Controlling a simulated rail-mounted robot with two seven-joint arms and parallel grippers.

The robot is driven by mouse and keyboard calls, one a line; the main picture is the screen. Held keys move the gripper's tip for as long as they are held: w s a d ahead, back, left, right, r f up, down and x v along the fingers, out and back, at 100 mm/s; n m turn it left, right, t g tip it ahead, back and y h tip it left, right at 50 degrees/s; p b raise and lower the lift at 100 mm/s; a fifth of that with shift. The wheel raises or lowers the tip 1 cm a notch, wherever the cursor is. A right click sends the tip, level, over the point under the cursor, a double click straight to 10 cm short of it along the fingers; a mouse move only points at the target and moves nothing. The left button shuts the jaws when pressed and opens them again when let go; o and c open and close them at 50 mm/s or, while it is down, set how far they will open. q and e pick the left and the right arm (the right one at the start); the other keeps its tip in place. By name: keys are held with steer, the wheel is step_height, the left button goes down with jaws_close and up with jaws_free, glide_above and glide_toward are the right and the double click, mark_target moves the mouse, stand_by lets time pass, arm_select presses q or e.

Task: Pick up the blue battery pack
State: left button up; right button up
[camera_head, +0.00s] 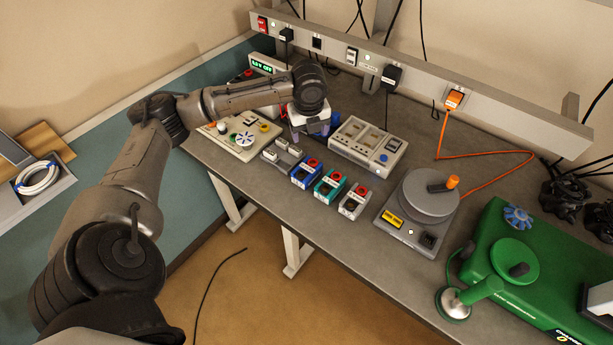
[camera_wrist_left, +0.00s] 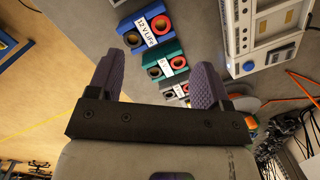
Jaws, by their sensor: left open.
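The blue battery pack (camera_head: 306,173) has red and black round terminals and sits on the grey bench. It is in a row with a teal pack (camera_head: 329,186) and a grey pack (camera_head: 354,203). My left gripper (camera_head: 311,134) is open and empty above the bench, behind the row in the head view. Its two purple fingers (camera_wrist_left: 156,82) stand apart in the wrist view, short of the blue pack. My right gripper is not in view.
A grey block (camera_head: 283,154) stands left of the blue pack. A panel device (camera_head: 367,145) is behind the row. A turntable unit (camera_head: 428,195) with an orange cable and a green machine (camera_head: 500,265) stand to the right. A knob board (camera_head: 240,136) lies left.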

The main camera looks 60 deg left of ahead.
mark_target(307, 168)
arm_select(q)
steer(key=f+m, duration=0.3)
steer(key=d+f+m+h, duration=0.1)
steer(key=f+m, duration=0.2)
steer(key=m, duration=0.1)
steer(key=s+f+m+g, duration=0.1)
steer(key=f+m, duration=0.2)
steer(key=m, duration=0.1)
steer(key=shift+s+d+b, duration=0.1)
steer(key=shift+d+b, duration=0.2)
steer(key=shift+s+a+f, duration=0.1)
steer(key=shift+f, duration=2.45)
steer(key=shift+r, duration=0.1)
steer(key=c, duration=0.9)
